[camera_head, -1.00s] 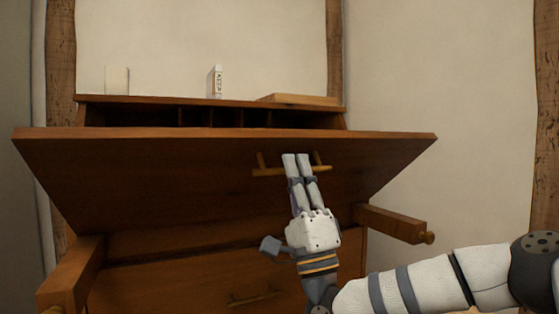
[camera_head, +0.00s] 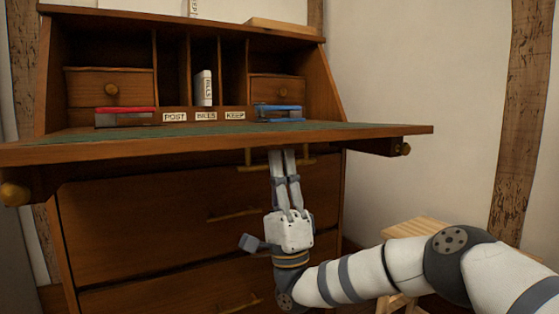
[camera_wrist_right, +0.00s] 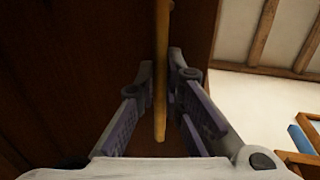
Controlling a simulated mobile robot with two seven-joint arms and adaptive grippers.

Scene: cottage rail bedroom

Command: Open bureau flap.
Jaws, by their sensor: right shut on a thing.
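The bureau flap (camera_head: 350,131) is down and looks about level, with its green writing surface facing up. Its brass bar handle (camera_head: 254,168) hangs under the front part of the flap. My right gripper (camera_head: 283,155) is below the flap, shut on the handle. In the right wrist view the handle (camera_wrist_right: 160,75) runs between the two fingers. Support arms with round knobs stick out under the flap at the left (camera_head: 15,193) and right (camera_head: 405,149). My left gripper is in neither view.
Closed drawers (camera_head: 150,225) lie below. A wooden stool (camera_head: 418,228) stands at the right, near my right arm.

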